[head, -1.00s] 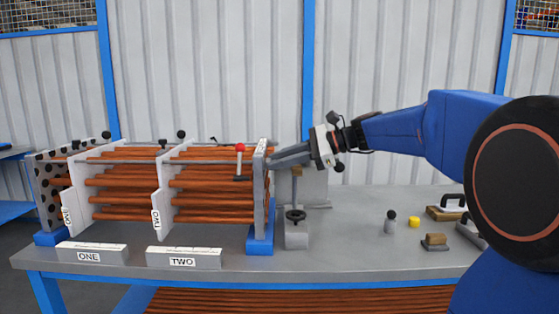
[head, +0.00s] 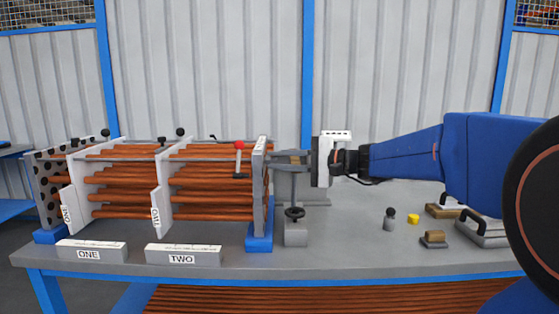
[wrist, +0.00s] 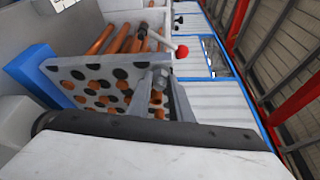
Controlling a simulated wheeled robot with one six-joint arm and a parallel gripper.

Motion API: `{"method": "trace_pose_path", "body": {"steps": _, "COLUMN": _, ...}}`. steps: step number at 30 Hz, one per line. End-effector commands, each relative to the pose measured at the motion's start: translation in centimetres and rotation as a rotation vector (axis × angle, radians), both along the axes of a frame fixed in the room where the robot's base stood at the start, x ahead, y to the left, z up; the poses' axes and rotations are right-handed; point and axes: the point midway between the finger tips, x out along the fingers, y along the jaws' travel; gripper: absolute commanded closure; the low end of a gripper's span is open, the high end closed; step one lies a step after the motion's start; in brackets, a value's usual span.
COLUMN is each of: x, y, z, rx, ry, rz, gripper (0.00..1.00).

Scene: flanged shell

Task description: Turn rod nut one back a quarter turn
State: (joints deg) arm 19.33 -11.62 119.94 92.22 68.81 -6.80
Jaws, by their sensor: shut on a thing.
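The flanged shell's end plate (head: 259,190) stands upright on the bench, with copper tubes (head: 212,186) running left from it. My gripper (head: 278,158) reaches in level from the right, its jaws against the plate's upper right side. In the wrist view my gripper (wrist: 165,82) is shut on a grey rod nut (wrist: 160,74) at the edge of the holed plate (wrist: 105,85). In the head view the nut is hidden by the jaws. No number shows on it, so I cannot tell whether it is nut one.
A red-knobbed lever (head: 239,160) stands just left of the end plate. A grey stand with a black handwheel (head: 295,214) is below my gripper. Blocks marked ONE (head: 90,252) and TWO (head: 183,256) lie in front. Small items, including a yellow piece (head: 413,219), sit at the right.

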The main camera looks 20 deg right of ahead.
Motion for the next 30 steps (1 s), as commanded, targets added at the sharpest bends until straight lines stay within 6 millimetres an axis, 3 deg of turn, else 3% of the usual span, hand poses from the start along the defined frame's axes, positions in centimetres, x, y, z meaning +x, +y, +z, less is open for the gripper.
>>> {"method": "trace_pose_path", "body": {"steps": 12, "x": -0.06, "y": 0.15, "z": -0.25, "rx": -0.060, "ry": -0.186, "rz": 0.004, "gripper": 1.00}}
{"method": "trace_pose_path", "body": {"steps": 29, "x": -0.08, "y": 0.17, "z": -0.25, "rx": -0.070, "ry": -0.216, "rz": 0.005, "gripper": 1.00}}
{"method": "trace_pose_path", "body": {"steps": 30, "x": -0.07, "y": 0.18, "z": -0.25, "rx": -0.070, "ry": -0.216, "rz": 0.005, "gripper": 0.77}}
